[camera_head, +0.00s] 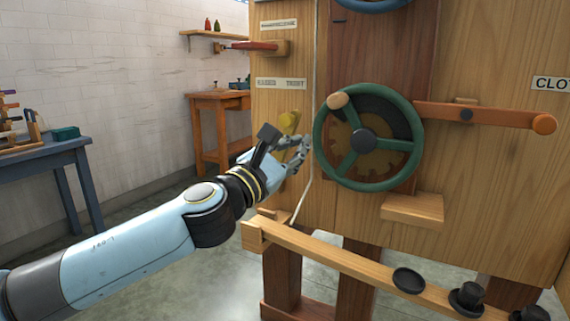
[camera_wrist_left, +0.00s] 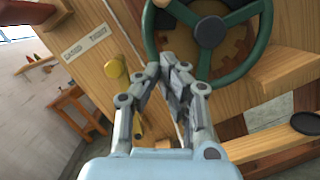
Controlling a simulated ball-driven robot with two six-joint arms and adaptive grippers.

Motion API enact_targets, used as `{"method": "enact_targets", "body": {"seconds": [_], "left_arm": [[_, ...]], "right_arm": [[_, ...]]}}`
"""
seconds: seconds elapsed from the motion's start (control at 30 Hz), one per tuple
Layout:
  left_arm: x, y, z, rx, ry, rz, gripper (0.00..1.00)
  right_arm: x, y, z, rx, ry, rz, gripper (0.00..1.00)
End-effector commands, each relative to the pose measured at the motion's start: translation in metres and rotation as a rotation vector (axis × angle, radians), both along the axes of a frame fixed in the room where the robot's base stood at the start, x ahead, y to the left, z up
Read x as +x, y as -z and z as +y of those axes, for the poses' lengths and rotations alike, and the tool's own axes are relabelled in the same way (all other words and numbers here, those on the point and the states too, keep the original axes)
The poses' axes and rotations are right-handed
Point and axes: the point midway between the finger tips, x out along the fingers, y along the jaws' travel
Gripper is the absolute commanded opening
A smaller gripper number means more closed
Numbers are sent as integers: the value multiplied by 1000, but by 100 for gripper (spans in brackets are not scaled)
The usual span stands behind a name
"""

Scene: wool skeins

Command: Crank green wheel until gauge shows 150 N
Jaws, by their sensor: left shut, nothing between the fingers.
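The green wheel (camera_head: 367,138) is mounted on the wooden panel and has three spokes, a dark hub and a light wooden knob (camera_head: 338,100) at its upper left. My left gripper (camera_head: 304,147) is shut and empty, just left of the wheel's rim. In the left wrist view the gripper (camera_wrist_left: 176,72) overlaps the lower left of the wheel (camera_wrist_left: 238,72); I cannot tell whether it touches. A yellow knob (camera_head: 289,121) is behind the gripper. No gauge is recognisable in either view. My right gripper is not in view.
An orange-tipped wooden lever (camera_head: 487,115) extends right of the wheel. A small wooden block (camera_head: 412,208) juts out below it. A wooden rail (camera_head: 350,262) with black round pieces (camera_head: 467,297) runs along the front. A blue table (camera_head: 45,160) stands at far left.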

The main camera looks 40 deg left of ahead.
Motion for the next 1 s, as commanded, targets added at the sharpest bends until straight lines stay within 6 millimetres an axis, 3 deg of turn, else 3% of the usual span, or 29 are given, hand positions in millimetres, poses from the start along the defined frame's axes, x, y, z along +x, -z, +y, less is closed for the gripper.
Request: {"method": "enact_targets", "body": {"seconds": [0.2, 0.47, 0.6, 0.67, 0.77, 0.83, 1.0], "left_arm": [[-26, 7, -3, 1, 1, 2, 0], [-30, 6, -3, -2, 0, -1, 0], [-32, 0, -1, -31, -20, 10, 0], [-31, 27, 10, -70, -56, 71, 0], [-36, 94, 29, -211, -115, 204, 0], [-47, 151, 41, -381, -165, 303, 0], [-105, 284, 50, -877, -342, 478, 0]], "right_arm": [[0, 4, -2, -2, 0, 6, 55], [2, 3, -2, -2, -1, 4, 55], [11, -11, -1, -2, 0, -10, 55], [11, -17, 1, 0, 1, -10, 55], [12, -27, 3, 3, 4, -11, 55], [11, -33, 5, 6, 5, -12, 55], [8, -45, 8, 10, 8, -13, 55]]}}
